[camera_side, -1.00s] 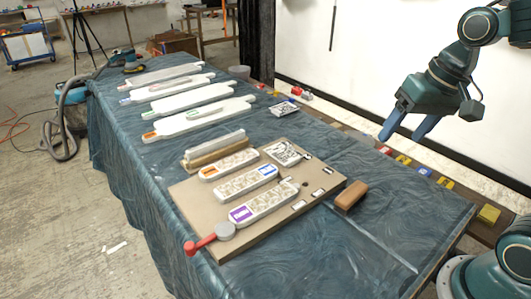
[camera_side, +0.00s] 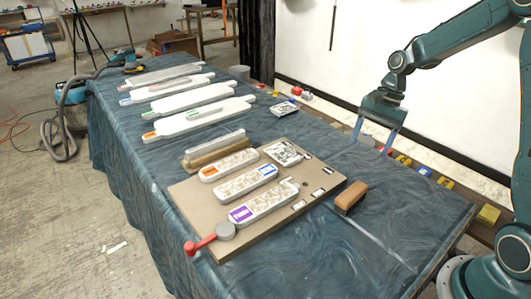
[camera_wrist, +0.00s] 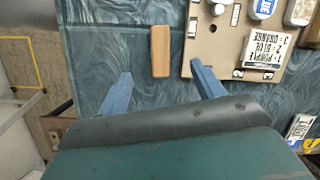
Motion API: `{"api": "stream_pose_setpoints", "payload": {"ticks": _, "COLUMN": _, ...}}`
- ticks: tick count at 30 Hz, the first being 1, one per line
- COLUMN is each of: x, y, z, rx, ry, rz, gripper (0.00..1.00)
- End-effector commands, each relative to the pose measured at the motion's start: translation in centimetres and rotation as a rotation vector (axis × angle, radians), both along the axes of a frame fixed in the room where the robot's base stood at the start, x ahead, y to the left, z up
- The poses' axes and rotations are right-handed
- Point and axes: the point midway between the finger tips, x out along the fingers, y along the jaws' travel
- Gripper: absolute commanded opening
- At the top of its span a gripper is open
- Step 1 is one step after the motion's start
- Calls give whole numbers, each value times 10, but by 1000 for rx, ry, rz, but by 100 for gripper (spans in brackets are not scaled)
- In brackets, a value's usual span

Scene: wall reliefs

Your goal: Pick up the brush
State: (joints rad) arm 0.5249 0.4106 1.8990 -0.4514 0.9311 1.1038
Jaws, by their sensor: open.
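The brush (camera_side: 350,196) looks like a small brown wooden block with rounded ends. It lies on the blue cloth beside the right edge of the tan board; its bristles cannot be seen. In the wrist view the brush (camera_wrist: 160,52) stands upright in the picture, mostly above and between the fingertips. My gripper (camera_side: 374,136) is open and empty, with blue fingers pointing down, above the back right of the table and apart from the brush. Its spread fingers also show in the wrist view (camera_wrist: 161,73).
White panels (camera_side: 190,99) lie further back. Coloured blocks line a ledge by the wall, including a yellow one (camera_side: 488,215). Cloth right of the brush is clear.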

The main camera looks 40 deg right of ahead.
Motion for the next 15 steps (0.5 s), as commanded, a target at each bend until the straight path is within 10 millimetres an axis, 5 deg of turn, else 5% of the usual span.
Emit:
{"api": "stream_pose_setpoints", "payload": {"ticks": 6, "x": 7, "y": -23, "z": -36, "rx": 64, "ry": 81, "rz": -139, "gripper": 67}}
{"api": "stream_pose_setpoints", "payload": {"ticks": 15, "x": 9, "y": -32, "z": -50, "rx": 88, "ry": 111, "rz": -194, "gripper": 67}}
